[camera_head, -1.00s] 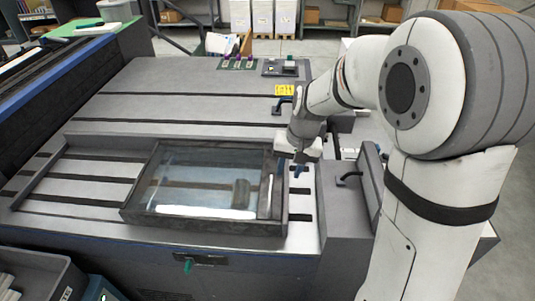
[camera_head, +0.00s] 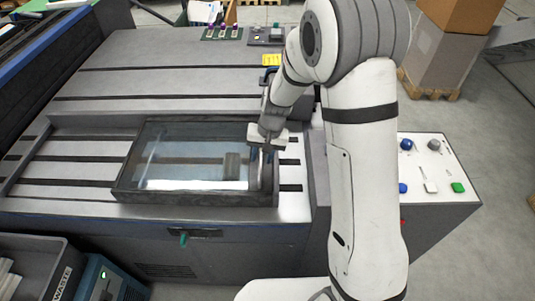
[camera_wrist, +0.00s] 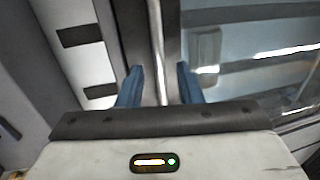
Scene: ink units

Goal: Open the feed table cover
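The feed table cover (camera_head: 190,165) is a clear pane in a dark frame, lying flat and closed on the slotted table. A metal bar handle runs along its right side; it shows in the wrist view (camera_wrist: 157,45). My gripper (camera_head: 264,153) is over the right edge of the cover, pointing down. In the wrist view its two blue fingers (camera_wrist: 159,85) stand apart, one on each side of the bar, with visible gaps. The cover's pane also shows at right in the wrist view (camera_wrist: 245,65). Fingertip depth around the bar is hard to tell.
A control panel (camera_head: 430,165) with coloured buttons is right of my arm. A green-tipped lever (camera_head: 184,239) sticks out of the machine's front. A grey waste bin (camera_head: 35,262) stands at the lower left. Small switches (camera_head: 222,33) sit at the table's back.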

